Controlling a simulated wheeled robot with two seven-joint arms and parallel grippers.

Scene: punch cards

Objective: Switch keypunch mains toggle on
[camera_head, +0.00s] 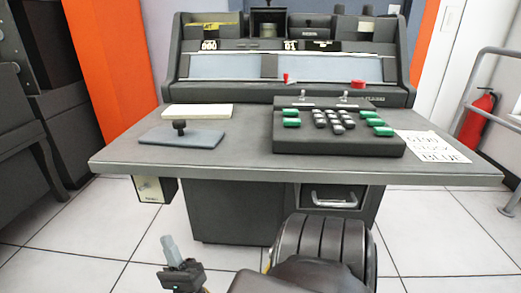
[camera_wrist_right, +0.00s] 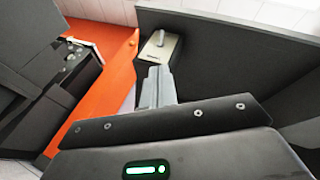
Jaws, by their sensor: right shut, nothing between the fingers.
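The mains switch box (camera_head: 152,190) hangs under the left front edge of the keypunch desk, with a pale front plate and a small toggle lever (camera_head: 146,185). In the right wrist view the box (camera_wrist_right: 158,52) and its grey lever (camera_wrist_right: 158,38) show just beyond my fingertips. My right gripper (camera_head: 168,244) is shut and empty, pointing up, below and in front of the box. Its closed fingers (camera_wrist_right: 158,82) show in the wrist view with the lever apart from them. I cannot tell whether the toggle is on or off. My left gripper is not in view.
The desk (camera_head: 240,157) carries a green-keyed keyboard (camera_head: 338,130), a blue pad (camera_head: 180,138) with a black knob, a cream card stack (camera_head: 197,111) and a paper note (camera_head: 433,147). The floor in front of the box is clear. An orange panel (camera_head: 110,70) stands behind.

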